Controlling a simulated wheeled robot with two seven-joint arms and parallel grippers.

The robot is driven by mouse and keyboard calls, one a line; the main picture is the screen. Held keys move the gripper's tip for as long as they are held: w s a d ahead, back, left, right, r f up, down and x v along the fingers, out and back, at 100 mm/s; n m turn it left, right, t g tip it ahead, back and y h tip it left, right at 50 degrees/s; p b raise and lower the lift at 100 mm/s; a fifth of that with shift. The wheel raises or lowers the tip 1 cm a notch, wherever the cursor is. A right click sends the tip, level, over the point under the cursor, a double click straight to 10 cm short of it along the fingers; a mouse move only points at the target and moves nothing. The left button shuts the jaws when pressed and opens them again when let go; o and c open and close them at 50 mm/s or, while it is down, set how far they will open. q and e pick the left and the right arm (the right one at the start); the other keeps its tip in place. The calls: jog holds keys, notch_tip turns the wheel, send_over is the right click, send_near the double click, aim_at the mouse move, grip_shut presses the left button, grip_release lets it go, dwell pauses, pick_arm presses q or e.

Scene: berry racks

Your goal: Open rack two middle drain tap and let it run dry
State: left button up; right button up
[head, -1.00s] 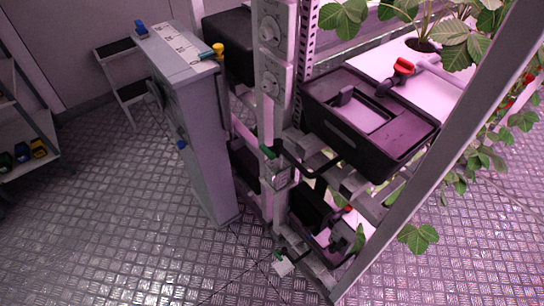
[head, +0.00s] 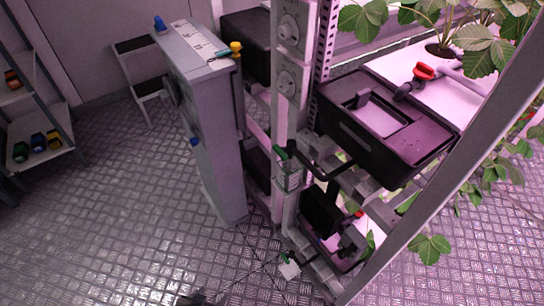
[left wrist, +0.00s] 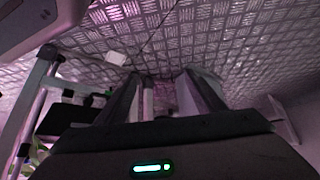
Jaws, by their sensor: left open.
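A green-handled drain tap (head: 281,153) sits on a black pipe at mid height on the rack post, with a small clear container (head: 290,178) below it. A second green-handled tap (head: 286,257) is low on the rack, over a small white container (head: 290,270). I cannot see water flowing at either. My left gripper (head: 190,299) barely shows at the bottom edge, well below and left of the middle tap. In the left wrist view its two fingers (left wrist: 165,88) are apart with nothing held between them. My right gripper is not in view.
A grey cabinet (head: 205,110) stands left of the post. A slanted rack beam (head: 440,160) crosses the right. The metal floor (head: 120,210) is clear at left.

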pick_arm(q)
jog(key=w+a+r+m+t+h+b, duration=0.1)
jog(key=w+r+t+h+b, duration=0.15)
jog(key=w+r, duration=0.8)
jog(key=w+a+r+m+t+h+b, duration=0.25)
jog(key=w+r, duration=0.55)
jog(key=r, duration=0.5)
jog(key=s+d+r+m+h+b, duration=0.1)
jog(key=s+d+r+h, duration=0.1)
jog(key=r, duration=0.6)
jog(key=s+d+r+m+h+b, duration=0.1)
jog(key=d+r+m+h, duration=0.1)
jog(key=r, duration=0.7)
jog(key=s+d+r+m+g+h+b, duration=0.1)
jog(key=d+r+h, duration=0.3)
jog(key=r, duration=0.4)
jog(key=shift+s+d+r+m+b, duration=0.25)
jog(key=shift+s+d+m+b, duration=0.15)
jog(key=shift+s, duration=0.45)
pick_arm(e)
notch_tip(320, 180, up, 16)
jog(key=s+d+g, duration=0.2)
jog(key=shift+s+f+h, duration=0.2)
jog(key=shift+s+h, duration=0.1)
pick_arm(q)
jog(key=shift+d, duration=0.1)
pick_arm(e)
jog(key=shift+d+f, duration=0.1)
